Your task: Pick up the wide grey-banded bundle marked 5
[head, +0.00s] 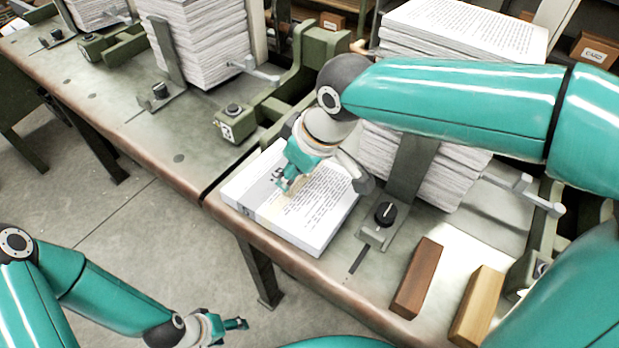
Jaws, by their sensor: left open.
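A wide, flat white paper bundle (315,218) lies at the front edge of the bench, with printed text on top and a grey band across its left part. A dark mark on the band is partly covered by my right gripper, so I cannot read it as a 5. My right gripper (283,184) is over the bundle's top, pointing down at the band; whether it touches, and whether its fingers are open or shut, is unclear. My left gripper (241,323) is open and empty, low at the bottom, over the floor and apart from the bench.
A tall paper stack (460,28) stands behind the bundle, partly hidden by my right arm. Another stack (203,45) stands at the back left. A dark knob (385,213), a brown block (416,278) and a yellowish block (477,305) are right of the bundle. The bench (150,140) is clear on its front left.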

